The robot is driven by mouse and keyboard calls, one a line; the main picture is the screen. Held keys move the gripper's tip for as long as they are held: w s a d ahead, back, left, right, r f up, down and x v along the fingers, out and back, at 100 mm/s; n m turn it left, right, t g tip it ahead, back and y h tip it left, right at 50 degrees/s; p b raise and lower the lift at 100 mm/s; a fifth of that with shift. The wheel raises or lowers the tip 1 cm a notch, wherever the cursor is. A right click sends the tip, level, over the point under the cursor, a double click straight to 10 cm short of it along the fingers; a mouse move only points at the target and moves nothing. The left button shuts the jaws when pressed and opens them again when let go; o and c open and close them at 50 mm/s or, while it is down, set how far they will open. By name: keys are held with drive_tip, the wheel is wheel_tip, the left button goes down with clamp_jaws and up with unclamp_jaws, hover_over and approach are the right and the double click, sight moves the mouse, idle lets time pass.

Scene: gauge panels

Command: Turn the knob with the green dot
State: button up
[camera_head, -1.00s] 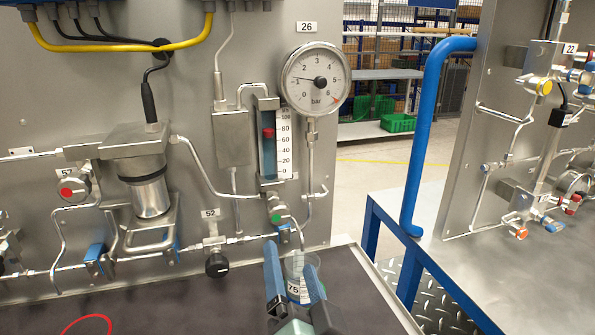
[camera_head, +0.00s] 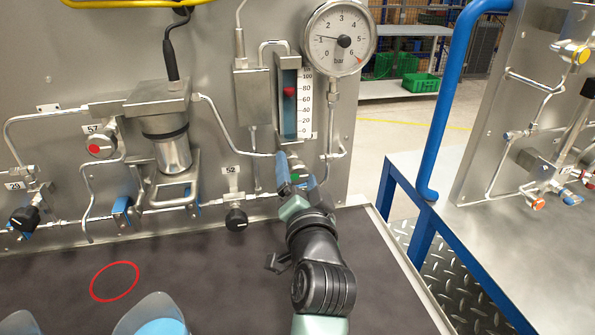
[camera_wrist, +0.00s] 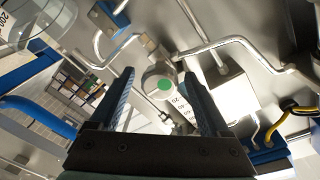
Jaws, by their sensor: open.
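The knob with the green dot (camera_head: 295,178) is on the left panel, below the level gauge. In the head view it is partly hidden by my gripper (camera_head: 295,163). In the wrist view the knob (camera_wrist: 163,85) is round and grey, with the green dot facing the camera. My gripper (camera_wrist: 159,74) is open, with one blue-padded finger on each side of the knob. A gap shows beside the knob in the wrist view; I cannot tell whether either finger touches it.
A round pressure gauge (camera_head: 340,38) and a level gauge (camera_head: 289,100) are above. A black knob (camera_head: 236,219) and a red-dot knob (camera_head: 101,145) are left. Pipes run close around. A red ring (camera_head: 115,281) marks the dark bench; a blue rail (camera_head: 450,95) stands right.

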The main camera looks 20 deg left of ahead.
drive_tip(key=shift+w+a, duration=0.15)
drive_tip(key=shift+w, duration=0.05)
clamp_jaws()
drive_tip(key=shift+f+n+b, duration=0.3)
drive_tip(key=shift+n+b, duration=0.6)
drive_tip(key=shift+b, duration=0.3)
drive_tip(key=shift+r+n+b, duration=0.25)
drive_tip(key=shift+n+b, duration=0.25)
drive_tip(key=shift+n, duration=0.4)
unclamp_jaws()
